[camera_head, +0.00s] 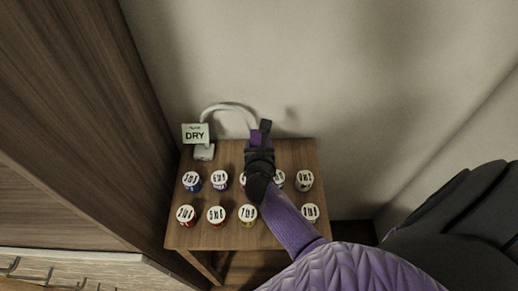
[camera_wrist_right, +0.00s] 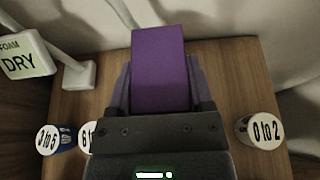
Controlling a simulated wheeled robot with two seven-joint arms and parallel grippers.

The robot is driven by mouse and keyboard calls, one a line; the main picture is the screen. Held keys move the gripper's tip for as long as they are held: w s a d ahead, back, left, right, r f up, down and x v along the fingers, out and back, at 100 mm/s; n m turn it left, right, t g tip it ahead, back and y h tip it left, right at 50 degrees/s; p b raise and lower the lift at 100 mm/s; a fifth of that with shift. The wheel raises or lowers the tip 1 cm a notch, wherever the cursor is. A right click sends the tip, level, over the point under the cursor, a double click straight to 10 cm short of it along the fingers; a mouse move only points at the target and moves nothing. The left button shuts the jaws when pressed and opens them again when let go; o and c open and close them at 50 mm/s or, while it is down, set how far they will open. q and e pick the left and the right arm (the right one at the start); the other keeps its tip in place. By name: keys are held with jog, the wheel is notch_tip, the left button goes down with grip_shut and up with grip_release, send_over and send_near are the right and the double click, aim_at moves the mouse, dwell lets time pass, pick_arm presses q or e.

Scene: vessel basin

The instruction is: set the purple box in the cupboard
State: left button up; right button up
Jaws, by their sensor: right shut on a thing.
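The purple box (camera_wrist_right: 158,65) is between the fingers of my right gripper (camera_wrist_right: 163,90), standing up beyond the fingertips in the wrist view. In the head view, the right gripper (camera_head: 262,136) is over the small wooden table, and a small part of the purple box (camera_head: 255,138) shows beside its dark finger. The gripper is shut on the box. A tall brown wooden unit (camera_head: 75,90) stands at the left of the head view; I cannot tell whether it is the cupboard, and no opening shows. My left gripper is not in view.
Several round labelled pots (camera_head: 247,213) stand in rows on the small table (camera_head: 285,235). A "DRY" sign (camera_head: 195,133) on a white base with a pale curved tube (camera_head: 225,107) is at the back left. A pale wall (camera_head: 330,60) rises behind.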

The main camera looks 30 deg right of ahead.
grip_shut()
jog(key=shift+r, duration=0.15)
notch_tip(320, 180, up, 10)
jog(key=p, duration=0.6)
jog(key=shift+f, duration=0.25)
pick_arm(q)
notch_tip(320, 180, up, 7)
pick_arm(e)
jog(key=shift+r, duration=0.2)
pick_arm(q)
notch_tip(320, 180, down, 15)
jog(key=b, duration=1.4)
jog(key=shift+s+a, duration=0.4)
pick_arm(e)
jog(key=s+a+r, duration=0.2)
jog(key=s+a, duration=0.5)
jog(key=a, duration=0.3)
jog(key=shift+s+a+n+y, duration=0.25)
jog(key=shift+s+n+y, duration=0.05)
jog(key=shift+s, duration=0.05)
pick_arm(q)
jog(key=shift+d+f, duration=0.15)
pick_arm(e)
jog(key=shift+r, duration=0.1)
